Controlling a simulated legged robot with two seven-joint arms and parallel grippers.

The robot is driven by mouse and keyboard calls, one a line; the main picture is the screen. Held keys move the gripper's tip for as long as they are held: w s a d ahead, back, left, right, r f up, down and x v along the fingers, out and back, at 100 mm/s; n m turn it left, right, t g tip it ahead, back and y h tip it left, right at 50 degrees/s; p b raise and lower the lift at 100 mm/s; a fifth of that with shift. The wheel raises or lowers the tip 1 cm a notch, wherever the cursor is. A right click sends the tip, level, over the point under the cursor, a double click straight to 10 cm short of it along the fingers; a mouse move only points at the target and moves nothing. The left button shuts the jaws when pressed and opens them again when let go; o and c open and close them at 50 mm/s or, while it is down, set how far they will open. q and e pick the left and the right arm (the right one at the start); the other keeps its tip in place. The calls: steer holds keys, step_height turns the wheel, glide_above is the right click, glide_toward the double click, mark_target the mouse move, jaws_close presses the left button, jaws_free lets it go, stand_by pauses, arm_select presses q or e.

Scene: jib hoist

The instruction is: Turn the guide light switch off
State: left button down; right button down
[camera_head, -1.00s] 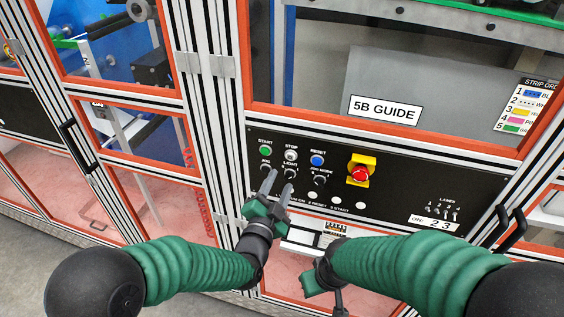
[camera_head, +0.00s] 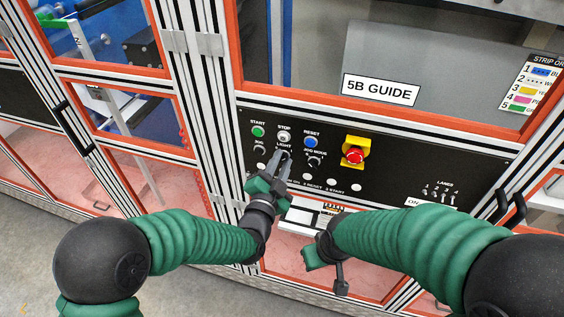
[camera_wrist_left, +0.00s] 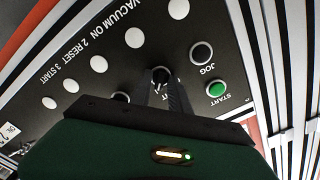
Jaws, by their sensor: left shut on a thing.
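The guide light switch is a black knob under the label LIGHT on the black control panel (camera_head: 400,178). In the head view, the fingers of my left gripper (camera_head: 281,158) cover most of it. In the left wrist view the knob (camera_wrist_left: 161,75) shows at the tips of the two fingers, and the left gripper (camera_wrist_left: 162,88) is shut on it. The knob's exact angle is hard to read. My right gripper (camera_head: 318,254) hangs low in front of the cabinet, away from the panel, and its jaws are not clear.
Green START (camera_head: 257,131), STOP (camera_head: 284,136) and blue RESET (camera_head: 311,142) buttons sit just above. The JOG knob (camera_head: 259,150) and JOG MODE knob (camera_head: 314,161) flank the light switch. A red emergency stop (camera_head: 354,155) is to the right. Lane toggles (camera_head: 438,195) are further right.

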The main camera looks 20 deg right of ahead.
arm_select(q)
steer(key=shift+f+n+b, duration=0.1)
steer(key=shift+n+b, duration=0.5)
steer(key=shift+b, duration=0.15)
steer(key=shift+n+b, duration=1.15)
steer(key=shift+n, duration=0.05)
steer(key=n+b, duration=0.3)
steer(key=n, duration=0.1)
steer(key=shift+n+b, duration=0.3)
steer(key=shift+b, duration=0.1)
steer(key=shift+w+a+r+n+b, duration=0.1)
steer(key=shift+n+b, duration=0.9)
steer(key=shift+n, duration=0.65)
steer(key=shift+a+r+n+b, duration=0.1)
steer(key=shift+n+b, duration=0.95)
steer(key=shift+n, duration=0.55)
steer(key=shift+w+r+n+b, duration=0.1)
steer(key=shift+n+b, duration=0.9)
steer(key=shift+n, duration=0.65)
steer(key=c, duration=1.3)
jaws_free()
steer(key=shift+a, duration=0.1)
steer(key=shift+f, duration=0.1)
